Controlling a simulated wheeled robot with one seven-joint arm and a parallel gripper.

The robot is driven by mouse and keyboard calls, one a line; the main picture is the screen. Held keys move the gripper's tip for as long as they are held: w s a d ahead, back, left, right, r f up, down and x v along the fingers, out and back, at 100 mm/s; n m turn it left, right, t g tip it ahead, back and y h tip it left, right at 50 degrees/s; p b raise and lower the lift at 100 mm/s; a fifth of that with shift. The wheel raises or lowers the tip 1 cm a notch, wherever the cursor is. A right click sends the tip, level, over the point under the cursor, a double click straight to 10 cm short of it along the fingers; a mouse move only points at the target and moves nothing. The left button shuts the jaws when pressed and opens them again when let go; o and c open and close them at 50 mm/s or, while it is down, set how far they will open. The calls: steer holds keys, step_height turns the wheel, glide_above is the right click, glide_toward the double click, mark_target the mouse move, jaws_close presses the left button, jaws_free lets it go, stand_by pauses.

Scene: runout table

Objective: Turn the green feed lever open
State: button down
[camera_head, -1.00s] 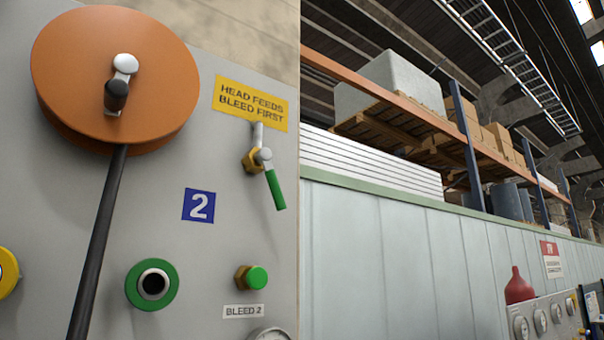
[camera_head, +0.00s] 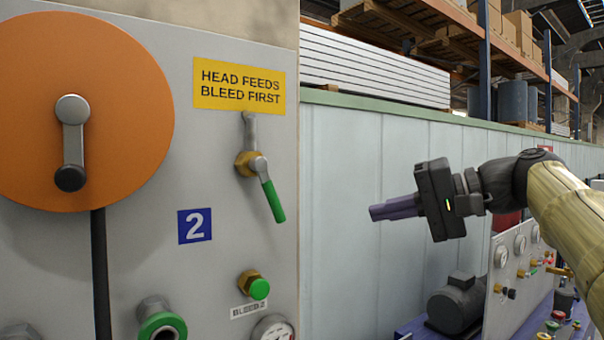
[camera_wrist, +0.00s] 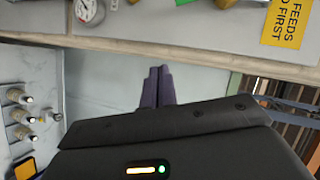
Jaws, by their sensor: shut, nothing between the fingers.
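The green feed lever (camera_head: 272,200) has a green grip on a metal arm, mounted on a brass valve (camera_head: 246,163) at the right side of the grey panel (camera_head: 215,120). Its grip hangs down, slanting to the lower right. My gripper (camera_head: 374,211) is to the right of the lever, beyond the panel's edge, apart from it. Its purple fingers are together with nothing between them and point left in the head view. In the wrist view the fingers (camera_wrist: 157,82) point towards the panel edge.
A yellow sign (camera_head: 239,84) is above the lever and a green-capped bleed fitting (camera_head: 258,288) below it. An orange reel (camera_head: 110,110) with a crank stands out at left. A pale wall (camera_head: 345,180) lies behind my gripper. A gauge panel (camera_head: 515,275) stands at lower right.

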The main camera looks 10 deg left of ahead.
step_height(320, 180, up, 6)
steer(key=s+n+g+y, duration=0.1)
steer(key=s+n, duration=0.1)
steer(key=s, duration=0.1)
steer(key=p, duration=0.4)
glide_toward(270, 192)
steer(key=w+a+f, duration=0.1)
steer(key=w+a, duration=0.2)
steer(key=w, duration=0.3)
steer(key=shift+s+a+f+p, duration=0.45)
steer(key=shift+s+a+f, duration=0.5)
steer(key=shift+s+a, duration=0.2)
steer(key=shift+f+b, duration=0.2)
steer(key=shift+b, duration=0.2)
